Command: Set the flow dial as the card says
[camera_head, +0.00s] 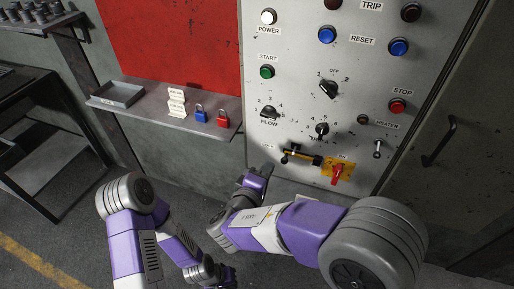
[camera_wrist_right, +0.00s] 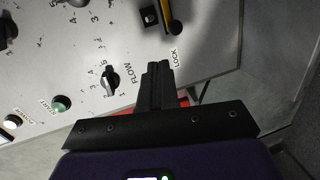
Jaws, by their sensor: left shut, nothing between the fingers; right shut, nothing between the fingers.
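The flow dial (camera_head: 270,112) is a dark knob with numbers around it, at the lower left of the grey panel. My right gripper (camera_head: 266,168) is shut and empty, below the dial in the head view. In the right wrist view its fingers (camera_wrist_right: 158,68) are to the right of the dial and apart from it. My left gripper (camera_head: 226,278) is shut and empty, low down.
The shelf (camera_head: 152,112) holds a grey tray (camera_head: 118,94), a blue padlock (camera_head: 200,114) and a red padlock (camera_head: 223,118). A yellow-and-black handle (camera_head: 303,157) and a red switch (camera_head: 339,173) project from the panel's lower part. A dark table (camera_head: 38,108) is at left.

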